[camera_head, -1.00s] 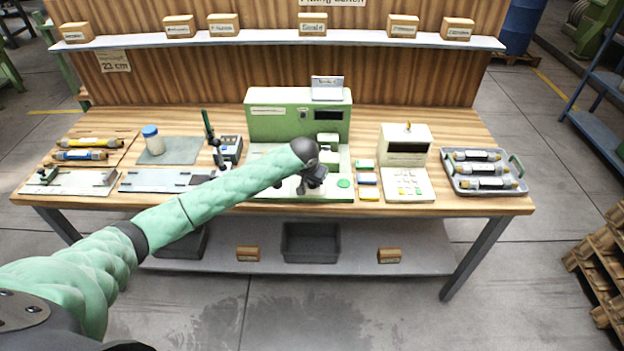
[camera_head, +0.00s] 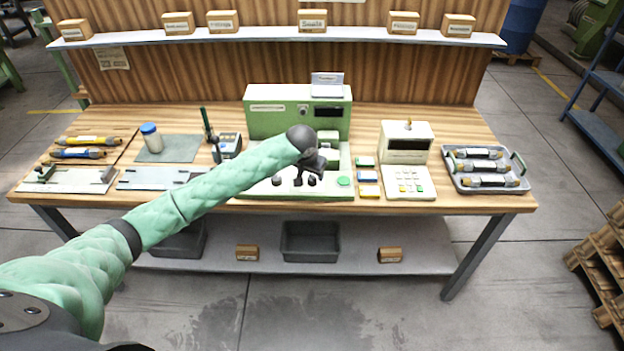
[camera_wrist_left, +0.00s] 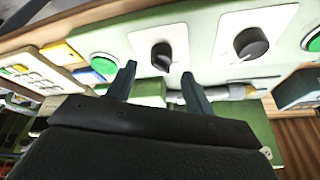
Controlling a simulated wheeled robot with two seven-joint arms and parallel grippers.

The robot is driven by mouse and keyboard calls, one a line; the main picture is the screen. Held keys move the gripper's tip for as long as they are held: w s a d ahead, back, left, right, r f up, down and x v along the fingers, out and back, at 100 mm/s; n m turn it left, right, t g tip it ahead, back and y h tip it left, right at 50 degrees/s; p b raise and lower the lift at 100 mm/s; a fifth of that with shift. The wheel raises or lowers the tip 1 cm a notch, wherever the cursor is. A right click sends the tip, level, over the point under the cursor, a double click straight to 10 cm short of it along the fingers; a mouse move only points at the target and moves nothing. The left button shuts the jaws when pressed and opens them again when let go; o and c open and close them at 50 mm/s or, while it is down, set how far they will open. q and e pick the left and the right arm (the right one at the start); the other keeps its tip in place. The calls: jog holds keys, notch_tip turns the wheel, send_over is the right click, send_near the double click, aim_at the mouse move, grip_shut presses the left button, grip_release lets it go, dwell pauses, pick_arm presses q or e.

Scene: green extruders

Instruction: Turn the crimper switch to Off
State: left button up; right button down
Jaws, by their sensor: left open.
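The green crimper machine (camera_head: 265,122) stands at the middle of the bench, with a pale front panel carrying dark knobs and a green button (camera_head: 343,181). In the left wrist view, one dark knob (camera_wrist_left: 162,57) on a white plate lies in line with the gap between my fingertips, and another knob (camera_wrist_left: 250,43) sits to its right. Knob labels are not readable. My left gripper (camera_wrist_left: 159,76) is open and empty, apart from the knobs as far as I can tell. In the head view my left gripper (camera_head: 317,164) is over the panel, behind the knobs. My right gripper is not seen.
Small coloured boxes (camera_head: 368,176) and a cream keypad device (camera_head: 408,150) stand right of the panel. A grey tray (camera_head: 520,172) with cylinders is farther right. A metal plate (camera_head: 150,179) and a blue-capped jar (camera_head: 150,138) lie to the left.

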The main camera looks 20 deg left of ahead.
pick_arm(q)
jog(key=shift+b+v, duration=0.5)
jog(key=shift+v, duration=1.35)
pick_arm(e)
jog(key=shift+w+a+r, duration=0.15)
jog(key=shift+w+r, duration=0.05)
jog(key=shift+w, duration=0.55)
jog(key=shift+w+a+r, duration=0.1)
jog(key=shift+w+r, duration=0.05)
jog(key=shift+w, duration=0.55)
